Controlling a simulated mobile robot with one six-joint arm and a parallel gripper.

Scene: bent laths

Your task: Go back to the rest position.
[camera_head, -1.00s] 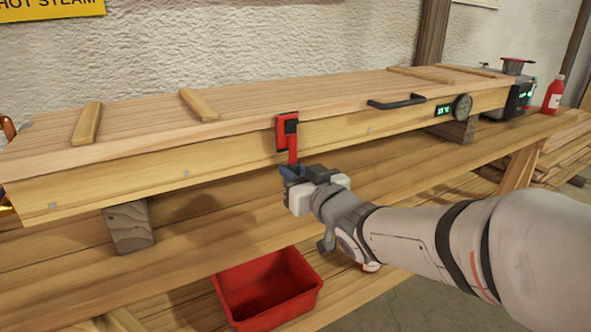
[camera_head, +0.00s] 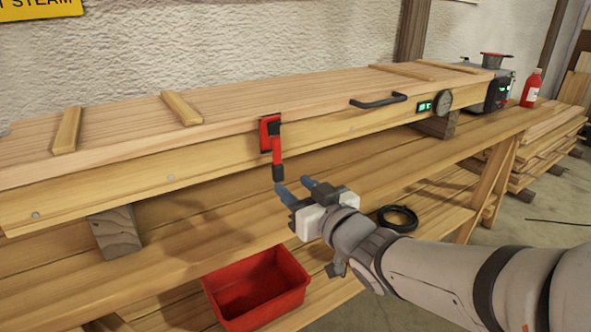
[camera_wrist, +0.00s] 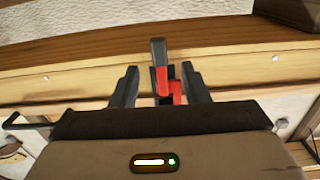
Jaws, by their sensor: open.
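My gripper (camera_head: 294,190) is open and empty in the head view, just in front of the long wooden steam box (camera_head: 350,128). The red latch (camera_head: 271,137) with a dark-tipped handle hangs down on the box's front, a short way behind and above my fingertips. In the wrist view the latch (camera_wrist: 161,72) shows between the two spread fingers of my gripper (camera_wrist: 166,85). The fingers look apart from the handle in the head view. The lid (camera_head: 240,112) lies flat on the box, with a black handle (camera_head: 378,101) on its edge.
The box rests on wooden blocks on a bench (camera_head: 190,235). A red bin (camera_head: 257,290) stands below in front. A dark coil (camera_head: 398,218) lies on the lower shelf. A steam generator (camera_head: 490,90) and red bottle (camera_head: 531,88) are at the right end.

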